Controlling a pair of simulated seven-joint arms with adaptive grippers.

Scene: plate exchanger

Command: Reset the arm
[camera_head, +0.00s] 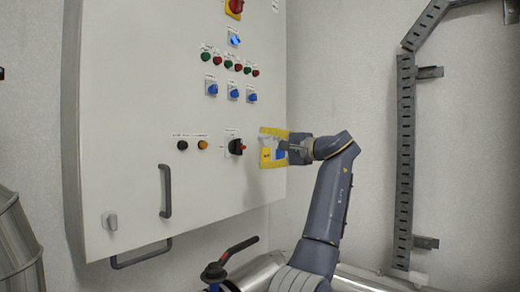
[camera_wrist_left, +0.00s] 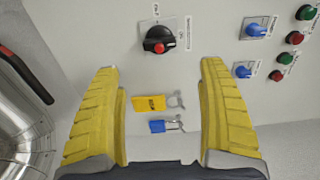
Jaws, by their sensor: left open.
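My left gripper (camera_head: 264,148) is in front of the right part of the white cabinet door (camera_head: 130,100), just right of a black rotary switch (camera_head: 236,147). In the left wrist view its two yellow fingers (camera_wrist_left: 160,66) are wide apart. The black switch with a red centre (camera_wrist_left: 159,42) is beyond the fingertips. My right gripper is not in view.
Blue selector switches (camera_head: 233,93) and red and green buttons (camera_head: 228,64) sit higher on the door. A grey door handle (camera_head: 166,190) is at left. A red-handled valve (camera_head: 237,248) and metal pipes are below. A grey cable tray (camera_head: 404,150) runs along the right wall.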

